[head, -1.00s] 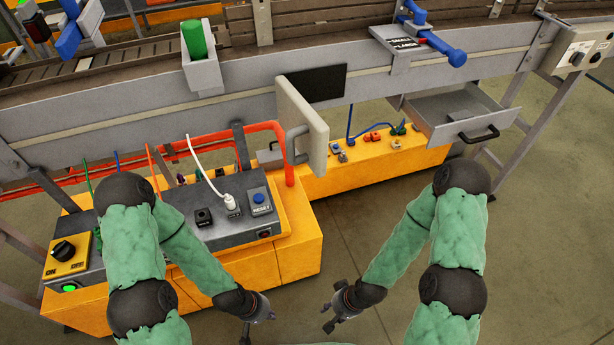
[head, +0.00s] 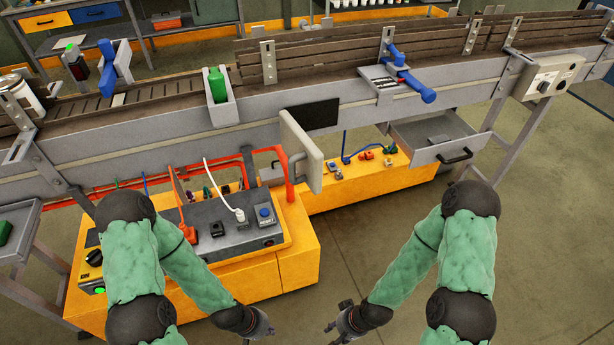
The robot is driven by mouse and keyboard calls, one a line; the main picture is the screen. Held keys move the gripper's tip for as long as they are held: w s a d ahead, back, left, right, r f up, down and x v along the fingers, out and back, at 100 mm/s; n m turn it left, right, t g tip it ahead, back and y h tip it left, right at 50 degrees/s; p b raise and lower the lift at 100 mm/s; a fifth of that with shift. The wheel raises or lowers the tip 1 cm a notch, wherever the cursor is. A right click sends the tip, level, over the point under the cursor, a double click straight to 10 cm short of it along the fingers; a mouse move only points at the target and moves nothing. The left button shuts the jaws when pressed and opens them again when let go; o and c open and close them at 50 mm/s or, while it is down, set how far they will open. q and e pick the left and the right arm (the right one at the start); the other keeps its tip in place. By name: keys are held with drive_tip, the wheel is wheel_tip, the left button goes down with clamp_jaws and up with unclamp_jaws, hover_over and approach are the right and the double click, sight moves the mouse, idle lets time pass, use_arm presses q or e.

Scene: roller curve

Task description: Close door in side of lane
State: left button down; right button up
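The door (head: 301,150) is a pale grey panel with a handle (head: 314,178), standing open and sticking out from the side of the lane (head: 160,145). The dark rectangular opening (head: 312,117) in the lane's side shows just right of the door's hinge edge. My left gripper (head: 268,326) is low in the view, below and left of the door, well apart from it. My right gripper (head: 333,325) is low too, below and right of the door, touching nothing. Both look empty; the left fingers are small and partly hidden, while the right fingers look spread.
A grey control box (head: 235,225) with a white plug and reset button sits on the yellow base (head: 296,263) below the lane. An open drawer (head: 432,137) juts out at right. A red pipe (head: 290,185) rises beside the door. The floor between my grippers is clear.

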use_arm(q)
drive_tip(key=w+r+m+t+h+p, duration=0.1)
drive_tip(key=w+r+t+p, duration=0.1)
drive_tip(key=w+r, duration=0.4)
drive_tip(key=w+a+r+m+t+h+p, duration=0.1)
drive_tip(key=w+r+m+t+p, duration=0.1)
drive_tip(key=w+r, duration=0.4)
drive_tip(key=w+a+r+m+t+h+p, duration=0.1)
drive_tip(key=w+r+m+t+p, duration=0.1)
drive_tip(key=w+r, duration=0.5)
drive_tip(key=shift+a+r+t+p, duration=0.15)
drive_tip(key=shift+r+t+p, duration=0.3)
drive_tip(key=shift+r+t, duration=0.25)
drive_tip(key=shift+a+r+t+p, duration=0.1)
drive_tip(key=shift+r+t+p, duration=0.4)
drive_tip(key=shift+r, duration=0.3)
wheel_tip(320, 180, up, 18)
drive_tip(key=s+d+m+g+h, duration=0.1)
drive_tip(key=s+d+m+h, duration=0.1)
drive_tip(key=m+h, duration=0.75)
drive_tip(key=b+x, duration=0.2)
drive_tip(key=x, duration=1.1)
drive_tip(key=shift+w+d+f+m+y, duration=0.2)
drive_tip(key=shift+w+f+m+y, duration=0.2)
drive_tip(key=shift+f, duration=0.15)
drive_tip(key=shift+d, duration=0.1)
